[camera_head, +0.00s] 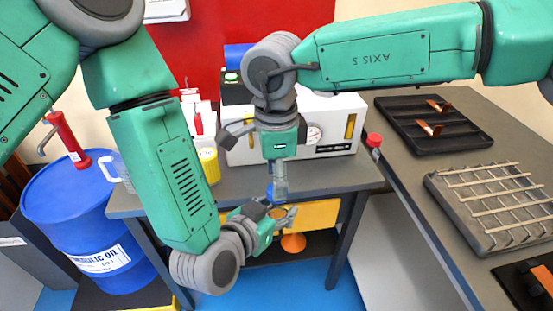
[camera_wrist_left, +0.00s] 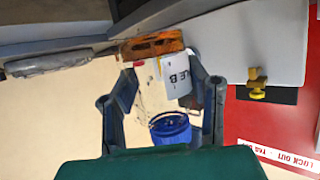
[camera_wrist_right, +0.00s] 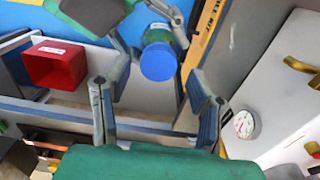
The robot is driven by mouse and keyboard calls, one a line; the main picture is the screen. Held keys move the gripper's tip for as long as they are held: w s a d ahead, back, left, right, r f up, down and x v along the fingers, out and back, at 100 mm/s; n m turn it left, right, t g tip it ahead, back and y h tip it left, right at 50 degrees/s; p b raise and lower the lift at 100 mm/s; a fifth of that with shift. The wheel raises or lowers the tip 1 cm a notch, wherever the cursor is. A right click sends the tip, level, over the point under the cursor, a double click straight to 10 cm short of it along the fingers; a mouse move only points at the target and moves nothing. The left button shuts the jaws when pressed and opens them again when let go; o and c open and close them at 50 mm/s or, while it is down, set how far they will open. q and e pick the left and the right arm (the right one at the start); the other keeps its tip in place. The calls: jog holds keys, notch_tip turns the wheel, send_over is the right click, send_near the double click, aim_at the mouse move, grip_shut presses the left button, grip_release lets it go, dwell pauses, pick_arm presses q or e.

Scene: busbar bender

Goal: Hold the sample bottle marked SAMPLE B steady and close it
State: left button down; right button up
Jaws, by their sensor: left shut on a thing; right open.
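The sample bottle (camera_wrist_left: 150,95) is pale, with a white label (camera_wrist_left: 178,78) on which "LE B" can be read. My left gripper (camera_wrist_left: 163,105) is shut on it, in front of the bench in the head view (camera_head: 272,213). A blue cap (camera_wrist_left: 170,128) is at the bottle's mouth; I cannot tell whether it is tight. In the right wrist view the cap (camera_wrist_right: 158,62) faces me, between the spread fingers of my right gripper (camera_wrist_right: 160,75). That gripper is open, pointing down just above the bottle in the head view (camera_head: 280,190).
A white machine with a gauge (camera_head: 315,134) stands on the bench behind. A blue oil drum (camera_head: 85,215) stands at left. A yellow case (camera_head: 318,214) and an orange cone (camera_head: 293,242) are under the bench. Trays (camera_head: 440,127) lie on the right table. A red bin (camera_wrist_right: 55,65) is below.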

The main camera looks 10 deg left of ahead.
jog(key=shift+f, duration=1.25)
grip_shut()
jog(key=shift+m, duration=0.4)
jog(key=shift+o, duration=0.8)
grip_release()
jog(key=shift+r, duration=0.1)
notch_tip(320, 180, up, 12)
jog(key=shift+w+a, duration=0.1)
